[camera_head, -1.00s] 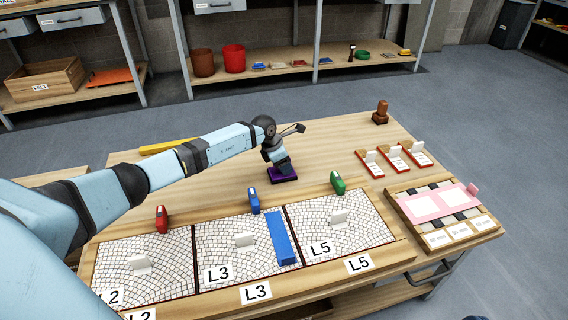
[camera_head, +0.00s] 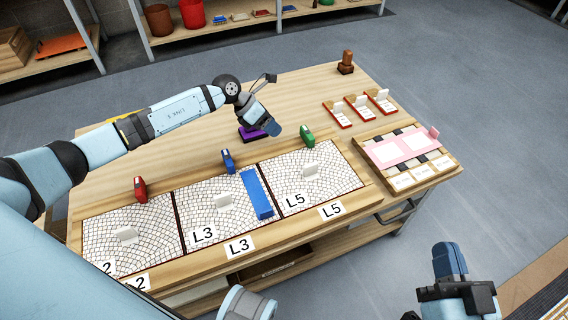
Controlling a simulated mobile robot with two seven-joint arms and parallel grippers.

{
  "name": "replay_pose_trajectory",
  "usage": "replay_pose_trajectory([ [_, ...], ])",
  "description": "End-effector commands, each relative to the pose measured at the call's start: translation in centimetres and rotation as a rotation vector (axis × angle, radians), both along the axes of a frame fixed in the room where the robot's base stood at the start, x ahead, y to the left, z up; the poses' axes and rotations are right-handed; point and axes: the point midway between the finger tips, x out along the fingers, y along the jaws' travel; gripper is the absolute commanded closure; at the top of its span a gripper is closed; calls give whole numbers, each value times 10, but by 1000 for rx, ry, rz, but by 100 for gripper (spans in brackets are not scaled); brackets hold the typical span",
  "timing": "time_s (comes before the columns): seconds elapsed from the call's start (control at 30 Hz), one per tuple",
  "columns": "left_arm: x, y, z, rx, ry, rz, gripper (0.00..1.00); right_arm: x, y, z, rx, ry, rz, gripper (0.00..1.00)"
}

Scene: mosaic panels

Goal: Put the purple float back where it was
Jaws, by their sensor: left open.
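The purple float (camera_head: 256,134) lies on the wooden table behind the panels, between the blue and green upright pieces. My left gripper (camera_head: 274,130) is over its right side, tilted down to the right, and covers part of it. The jaws are open and nothing shows held in them. Whether a finger touches the float cannot be seen. My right gripper (camera_head: 450,262) is at the lower right, in front of the table and away from the float. Its jaw gap is not visible.
A blue bar (camera_head: 256,194) lies on the L3 panel. Red card trays (camera_head: 337,114) and a pink board (camera_head: 400,149) are right. The table's back middle is clear.

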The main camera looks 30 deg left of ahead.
Motion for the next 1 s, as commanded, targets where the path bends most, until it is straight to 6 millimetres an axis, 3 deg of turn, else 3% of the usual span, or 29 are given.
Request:
replay_pose_trajectory([
  [0.03,-25,-52,-4,-172,34,4,49,0,0,0,0,0,0,100],
  [0.13,-76,-142,15,-567,145,77,49,0,0,0,0,0,0,100],
  [0.2,-111,-188,41,-860,272,166,49,0,0,0,0,0,0,100],
  [0.3,-152,-223,82,-1246,502,333,49,0,0,0,0,0,0,100],
  [0.43,-193,-230,124,-1677,886,597,49,0,0,1,0,0,0,100],
  [0.6,-234,-214,145,-2036,1427,927,49,0,0,1,0,-1,0,100],
  [0.8,-265,-203,152,-2166,1840,1127,49,0,0,0,0,-1,0,100],
  [1.0,-271,-202,153,-2175,1925,1159,49,0,0,0,1,-2,0,100],
])
